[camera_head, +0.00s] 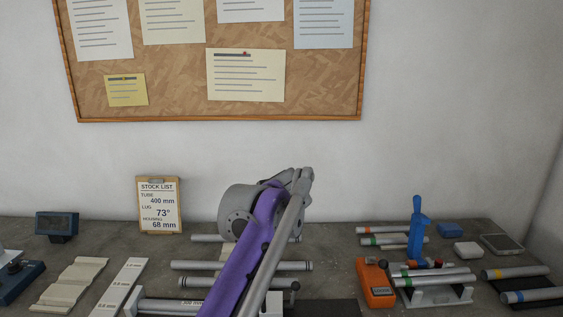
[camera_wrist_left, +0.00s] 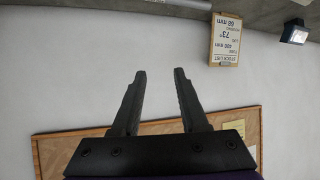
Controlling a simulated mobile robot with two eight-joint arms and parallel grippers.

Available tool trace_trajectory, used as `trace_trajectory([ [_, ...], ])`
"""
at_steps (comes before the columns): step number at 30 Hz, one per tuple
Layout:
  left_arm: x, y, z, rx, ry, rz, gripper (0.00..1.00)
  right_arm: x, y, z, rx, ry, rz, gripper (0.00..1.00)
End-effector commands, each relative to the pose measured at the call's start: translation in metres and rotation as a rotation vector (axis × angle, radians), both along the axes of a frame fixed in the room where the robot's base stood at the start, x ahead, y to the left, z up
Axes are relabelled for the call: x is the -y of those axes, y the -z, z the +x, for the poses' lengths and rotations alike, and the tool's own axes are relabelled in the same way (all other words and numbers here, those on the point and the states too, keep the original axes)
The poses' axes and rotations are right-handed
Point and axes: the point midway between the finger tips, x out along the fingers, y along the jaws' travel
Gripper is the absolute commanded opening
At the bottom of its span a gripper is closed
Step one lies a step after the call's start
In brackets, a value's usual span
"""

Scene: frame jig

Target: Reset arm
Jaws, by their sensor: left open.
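My left gripper (camera_wrist_left: 160,74) shows in the left wrist view, with its two black fingers apart and nothing between them. It points at the white wall, clear of the bench. The wrist view is upside down, with the stock list clipboard (camera_wrist_left: 225,40) at the upper right and the cork board (camera_wrist_left: 90,152) behind the gripper base. In the head view, a purple and grey arm of mine (camera_head: 235,262) rises from the bottom centre and hides part of the bench. No gripper fingers can be made out there. My right gripper is in neither view.
The grey bench (camera_head: 335,262) carries several tubes, such as one at centre left (camera_head: 190,265). An orange device (camera_head: 374,284), a blue upright tool (camera_head: 417,235) and tubes on a rack (camera_head: 437,295) stand at the right. The stock list clipboard (camera_head: 159,205) leans at the back left.

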Motion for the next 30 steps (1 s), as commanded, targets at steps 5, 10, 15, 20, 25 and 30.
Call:
trace_trajectory([
  [5, -0.022, -0.054, -0.007, 0.369, 0.168, -0.037, 0.43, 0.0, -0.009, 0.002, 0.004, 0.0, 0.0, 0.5],
  [10, -0.009, -0.038, -0.062, 0.444, 0.445, -0.093, 0.43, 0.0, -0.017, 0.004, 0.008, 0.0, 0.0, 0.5],
  [15, -0.005, 0.048, -0.148, 0.239, 0.642, -0.135, 0.43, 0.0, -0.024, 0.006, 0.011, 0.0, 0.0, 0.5],
  [20, -0.029, 0.14, -0.227, -0.032, 0.655, -0.142, 0.43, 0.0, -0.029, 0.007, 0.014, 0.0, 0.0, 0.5],
  [25, -0.072, 0.224, -0.305, -0.299, 0.546, -0.121, 0.43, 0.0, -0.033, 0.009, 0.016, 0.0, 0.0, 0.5],
  [30, -0.109, 0.274, -0.361, -0.467, 0.413, -0.093, 0.43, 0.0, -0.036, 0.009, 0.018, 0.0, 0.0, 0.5],
])
